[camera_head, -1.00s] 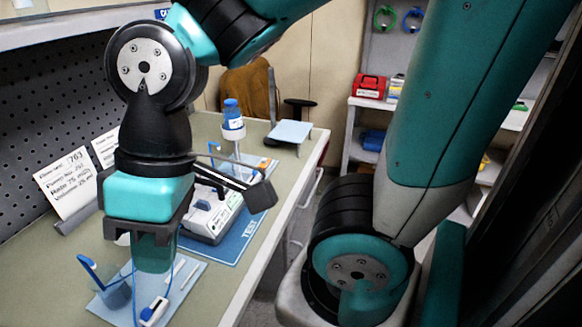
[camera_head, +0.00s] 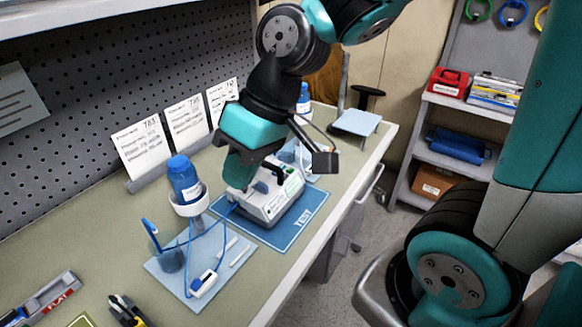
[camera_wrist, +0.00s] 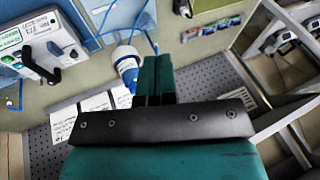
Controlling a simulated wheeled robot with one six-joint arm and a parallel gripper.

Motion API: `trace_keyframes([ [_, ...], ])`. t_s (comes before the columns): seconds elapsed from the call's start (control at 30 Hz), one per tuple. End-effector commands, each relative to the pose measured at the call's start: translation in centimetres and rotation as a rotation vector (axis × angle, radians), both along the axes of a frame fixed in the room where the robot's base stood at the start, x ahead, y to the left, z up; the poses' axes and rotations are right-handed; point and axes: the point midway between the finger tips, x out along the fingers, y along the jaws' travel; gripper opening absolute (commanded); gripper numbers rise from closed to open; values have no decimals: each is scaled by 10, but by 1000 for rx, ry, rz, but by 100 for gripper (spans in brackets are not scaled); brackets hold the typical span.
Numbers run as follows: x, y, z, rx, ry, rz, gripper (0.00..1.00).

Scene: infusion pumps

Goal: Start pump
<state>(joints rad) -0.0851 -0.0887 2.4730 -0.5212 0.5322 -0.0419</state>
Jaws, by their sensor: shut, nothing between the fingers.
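The white and grey infusion pump (camera_head: 268,205) sits on a blue mat marked TEST (camera_head: 305,222), with a dark handle on its upper side. It also shows at the upper left of the wrist view (camera_wrist: 42,40), with a dark hook-shaped part and small buttons. My gripper (camera_head: 239,176) is shut and empty, and overlaps the pump's left part in the head view. I cannot tell whether it touches the pump. In the wrist view its closed teal fingers (camera_wrist: 155,72) are at the centre, right of the pump and apart from it in the picture.
A blue-capped bottle (camera_head: 185,181) stands in a white ring holder left of the pump. A pale blue tray (camera_head: 226,266) with tubing lies in front. Instruction cards (camera_head: 141,146) lean along the pegboard. Another blue bottle (camera_head: 304,103) stands behind. Pliers (camera_head: 126,309) lie at the front.

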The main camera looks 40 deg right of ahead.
Motion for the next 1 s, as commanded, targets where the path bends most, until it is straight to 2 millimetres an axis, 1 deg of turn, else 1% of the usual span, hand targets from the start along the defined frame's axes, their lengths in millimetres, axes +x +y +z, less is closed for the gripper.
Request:
trace_keyframes([
  [0.03,32,-14,-4,32,-4,-83,0],
  [0.07,50,-24,-9,53,-16,-131,0],
  [0.1,74,-38,-15,79,-35,-193,0],
  [0.17,106,-63,-27,116,-65,-288,0],
  [0.2,125,-82,-36,136,-87,-352,0],
  [0.27,149,-110,-50,165,-120,-442,0],
  [0.3,161,-130,-59,177,-141,-499,0],
  [0.37,175,-157,-73,196,-170,-577,0],
  [0.4,182,-174,-81,204,-188,-623,0],
  [0.5,192,-207,-98,217,-225,-714,0],
  [0.6,196,-228,-110,224,-247,-769,0],
  [0.63,197,-232,-112,225,-253,-779,0],
  [0.77,198,-239,-116,226,-262,-797,0],
  [1.0,198,-238,-116,225,-262,-796,0],
])
